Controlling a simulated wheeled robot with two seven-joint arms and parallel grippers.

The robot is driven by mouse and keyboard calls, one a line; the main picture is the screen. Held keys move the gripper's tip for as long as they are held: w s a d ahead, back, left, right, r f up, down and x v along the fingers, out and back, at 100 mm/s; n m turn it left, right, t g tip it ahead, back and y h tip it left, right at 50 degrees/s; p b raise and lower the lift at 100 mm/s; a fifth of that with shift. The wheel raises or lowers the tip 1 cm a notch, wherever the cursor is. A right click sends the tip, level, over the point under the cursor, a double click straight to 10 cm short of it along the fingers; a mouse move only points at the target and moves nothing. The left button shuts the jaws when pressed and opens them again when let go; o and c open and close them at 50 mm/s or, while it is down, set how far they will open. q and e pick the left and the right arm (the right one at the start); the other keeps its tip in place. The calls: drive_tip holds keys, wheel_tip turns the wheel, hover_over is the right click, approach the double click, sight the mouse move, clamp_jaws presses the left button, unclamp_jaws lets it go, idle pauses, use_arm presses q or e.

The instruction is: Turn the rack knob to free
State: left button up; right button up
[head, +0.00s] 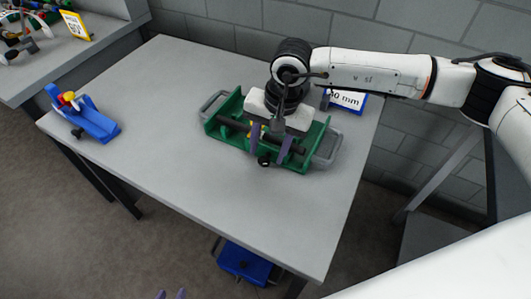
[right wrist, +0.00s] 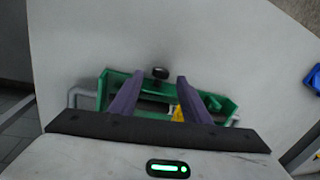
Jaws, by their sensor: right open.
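The green rack (head: 212,128) with grey end handles lies on the table in the head view. Its black knob (head: 264,161) sticks out from the near side; in the right wrist view the knob (right wrist: 160,72) shows just beyond and between the fingertips. My right gripper (head: 271,150) is open over the rack, its purple fingers pointing down on either side of the knob, with nothing held. I cannot tell whether the fingers touch the rack.
A blue fixture (head: 95,122) with a dark knob stands at the table's left end. A blue sign reading mm (head: 346,101) stands behind the rack, partly hidden by my right arm. A blue box (head: 244,264) is below the table's front edge. The table's middle left is clear.

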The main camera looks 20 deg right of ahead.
sight(265, 158)
drive_tip(key=shift+w+a+f, duration=0.1)
drive_tip(key=shift+a+f, duration=0.05)
drive_tip(key=shift+f, duration=0.7)
drive_tip(key=shift+w+a+f, duration=0.1)
drive_tip(key=shift+f, duration=0.7)
drive_tip(key=shift+c, duration=0.3)
drive_tip(key=c, duration=1)
